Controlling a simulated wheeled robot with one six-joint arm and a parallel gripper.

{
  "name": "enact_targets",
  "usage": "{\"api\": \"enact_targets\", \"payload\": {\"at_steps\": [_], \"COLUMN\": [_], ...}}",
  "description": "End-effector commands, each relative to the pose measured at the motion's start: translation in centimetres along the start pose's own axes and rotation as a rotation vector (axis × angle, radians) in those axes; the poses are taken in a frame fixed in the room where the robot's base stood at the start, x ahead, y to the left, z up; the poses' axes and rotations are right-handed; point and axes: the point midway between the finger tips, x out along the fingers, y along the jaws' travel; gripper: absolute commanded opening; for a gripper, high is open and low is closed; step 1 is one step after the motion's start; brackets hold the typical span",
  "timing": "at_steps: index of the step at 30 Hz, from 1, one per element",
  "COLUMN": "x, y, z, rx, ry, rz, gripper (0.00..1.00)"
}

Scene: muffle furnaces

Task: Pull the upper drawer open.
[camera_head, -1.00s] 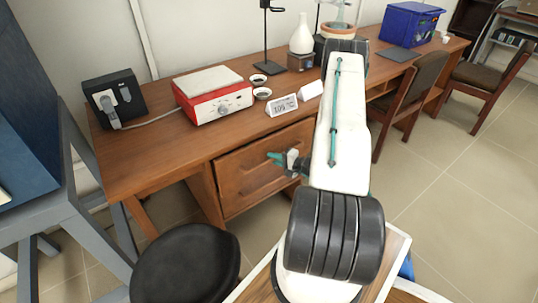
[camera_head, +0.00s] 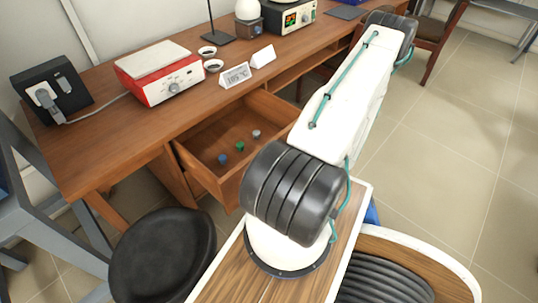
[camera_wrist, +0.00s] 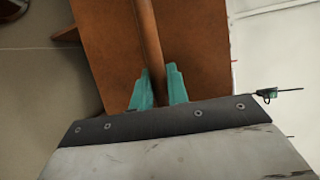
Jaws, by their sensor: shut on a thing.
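The wooden drawer (camera_head: 196,168) under the desk top stands pulled out, and its inside shows in the head view. A small blue (camera_head: 222,159), a green (camera_head: 240,146) and a grey (camera_head: 256,134) object lie in it. In the wrist view, a brown bar handle (camera_wrist: 148,35) runs along the drawer's front panel (camera_wrist: 195,40). My gripper (camera_wrist: 158,78) has its two teal fingers on either side of this bar, shut on it. In the head view my arm hides the gripper, the handle and the drawer's right part.
On the desk (camera_head: 120,135) stand a red-and-white hotplate (camera_head: 165,80), a black device (camera_head: 52,92), small dishes and white cards, one reading 105 °C (camera_head: 236,75). A round black stool (camera_head: 165,255) stands close in front of the drawer, left of my base. Open floor lies to the right.

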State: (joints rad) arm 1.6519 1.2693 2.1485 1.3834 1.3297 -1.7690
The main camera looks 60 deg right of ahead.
Motion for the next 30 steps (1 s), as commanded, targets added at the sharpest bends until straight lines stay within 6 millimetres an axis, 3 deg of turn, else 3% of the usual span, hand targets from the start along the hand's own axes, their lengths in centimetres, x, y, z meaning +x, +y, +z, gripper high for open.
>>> {"api": "enact_targets", "payload": {"at_steps": [6, 20, 21, 22, 30], "x": [-1.9, -2.2, -2.2, -2.2, -2.2], "y": [0.4, 0.5, 0.5, 0.5, 0.5], "z": [0.5, 0.7, 0.7, 0.7, 0.8], "rx": [-0.003, -0.004, -0.004, -0.004, -0.003], "ry": [0.007, 0.005, 0.005, 0.004, 0.001], "rz": [0.002, 0.002, 0.001, 0.001, 0.0], "gripper": [0.0, 0.0, 0.22, 0.25, 0.25]}}
